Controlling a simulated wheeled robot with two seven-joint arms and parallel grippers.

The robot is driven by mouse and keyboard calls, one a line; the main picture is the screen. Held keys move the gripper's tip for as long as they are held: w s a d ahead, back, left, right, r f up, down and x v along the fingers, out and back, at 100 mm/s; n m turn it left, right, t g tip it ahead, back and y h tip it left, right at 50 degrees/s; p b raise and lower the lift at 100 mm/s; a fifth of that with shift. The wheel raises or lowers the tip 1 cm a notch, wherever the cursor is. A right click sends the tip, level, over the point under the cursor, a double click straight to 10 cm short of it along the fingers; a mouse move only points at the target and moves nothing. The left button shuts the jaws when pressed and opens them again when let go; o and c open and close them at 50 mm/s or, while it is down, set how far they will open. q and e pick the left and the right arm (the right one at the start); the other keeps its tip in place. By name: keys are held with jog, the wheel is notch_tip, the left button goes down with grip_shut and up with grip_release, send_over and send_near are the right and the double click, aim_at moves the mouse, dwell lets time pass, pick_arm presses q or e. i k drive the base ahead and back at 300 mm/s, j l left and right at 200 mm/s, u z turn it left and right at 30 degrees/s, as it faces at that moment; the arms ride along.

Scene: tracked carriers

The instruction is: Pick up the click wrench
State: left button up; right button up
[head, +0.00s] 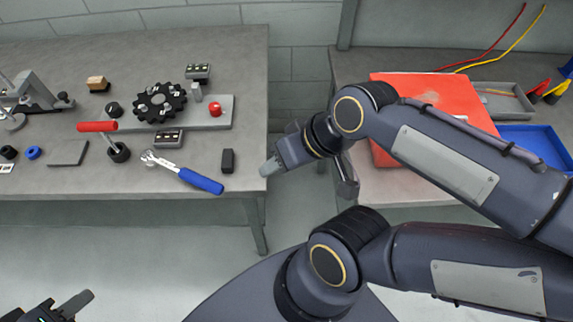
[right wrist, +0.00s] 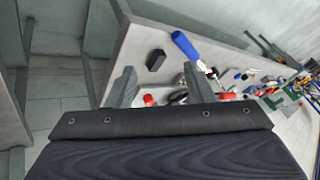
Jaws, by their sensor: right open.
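The click wrench (head: 200,181) lies on the left workbench near its front edge, with a silver ratchet head at the left and a blue handle at the right. Its blue handle also shows in the right wrist view (right wrist: 186,45), beyond the fingers. My right gripper (head: 268,168) is at the bench's right edge, to the right of the handle and apart from it. In the right wrist view its two fingers (right wrist: 158,85) are spread with nothing between them. My left gripper (head: 72,304) is at the bottom left, away from the bench and partly out of frame; its opening is unclear.
A black block (head: 228,161) stands close to the handle. A red-handled tool (head: 97,127) and a plate (head: 222,108) with a black gear (head: 160,100) lie behind the wrench. A second bench at the right holds a red panel (head: 410,88) and blue tray (head: 530,140).

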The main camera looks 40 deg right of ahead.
aim_at(148, 156)
jog(key=i+j+z, duration=0.1)
jog(key=j+z, duration=0.15)
jog(key=z, duration=0.25)
jog(key=j+z, duration=0.3)
jog(key=z, duration=0.2)
jog(key=j+z, duration=0.2)
jog(key=j, duration=0.85)
jog(key=k+j+z, duration=0.15)
jog(key=j, duration=0.85)
